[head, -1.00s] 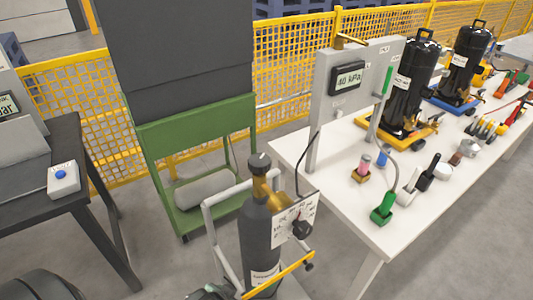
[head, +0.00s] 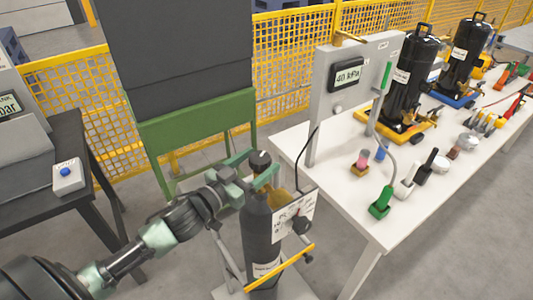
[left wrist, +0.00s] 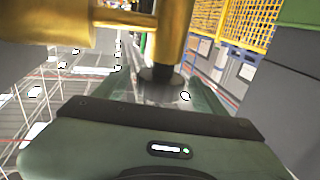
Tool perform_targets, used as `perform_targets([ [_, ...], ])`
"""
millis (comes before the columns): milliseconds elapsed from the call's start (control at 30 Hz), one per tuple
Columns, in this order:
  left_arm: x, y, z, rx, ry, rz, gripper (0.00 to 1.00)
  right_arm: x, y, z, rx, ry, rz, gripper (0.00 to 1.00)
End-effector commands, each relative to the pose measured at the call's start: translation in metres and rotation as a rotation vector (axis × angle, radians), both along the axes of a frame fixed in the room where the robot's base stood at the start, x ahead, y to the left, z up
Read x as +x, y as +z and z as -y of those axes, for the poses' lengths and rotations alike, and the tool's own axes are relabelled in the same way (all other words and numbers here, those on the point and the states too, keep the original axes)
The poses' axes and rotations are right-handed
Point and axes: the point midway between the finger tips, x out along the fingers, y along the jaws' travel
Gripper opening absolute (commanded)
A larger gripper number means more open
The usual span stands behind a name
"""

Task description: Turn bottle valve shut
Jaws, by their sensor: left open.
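The dark gas bottle (head: 257,232) stands upright on a small cart, left of the white table. Its brass valve (head: 270,185) has a black knob (head: 259,159) on top. My left gripper (head: 247,165) is at the height of the knob, its green fingers reaching to either side of it. In the left wrist view the brass valve body (left wrist: 172,40) and the dark knob (left wrist: 160,82) show between the open fingers. I cannot tell whether either finger touches the knob. My right gripper is not in view.
A yellow bar (head: 283,268) crosses the cart front. The white table (head: 372,218) stands close on the right, with a gauge panel reading 40 kPa (head: 348,75). A green cabinet stand (head: 190,128) is behind.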

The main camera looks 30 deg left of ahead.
Motion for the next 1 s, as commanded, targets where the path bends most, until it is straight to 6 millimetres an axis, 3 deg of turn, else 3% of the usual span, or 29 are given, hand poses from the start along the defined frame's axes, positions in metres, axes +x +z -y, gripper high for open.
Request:
perform_targets([
  [233, 0.029, 0.001, 0.008, 0.0, 0.002, 0.0, 0.71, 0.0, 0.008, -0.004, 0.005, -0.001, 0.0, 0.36],
  [567, 0.034, -0.001, 0.009, 0.001, 0.001, -0.002, 0.71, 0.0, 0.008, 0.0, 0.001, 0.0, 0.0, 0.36],
  [667, 0.033, -0.001, 0.009, 0.001, 0.001, -0.002, 0.49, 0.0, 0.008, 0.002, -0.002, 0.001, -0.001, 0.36],
  [800, 0.033, -0.001, 0.009, 0.001, 0.002, -0.002, 0.1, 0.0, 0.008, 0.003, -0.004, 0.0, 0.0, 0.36],
  [1000, 0.033, 0.0, 0.009, 0.002, -0.009, -0.002, 0.09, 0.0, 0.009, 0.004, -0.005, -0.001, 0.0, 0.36],
])
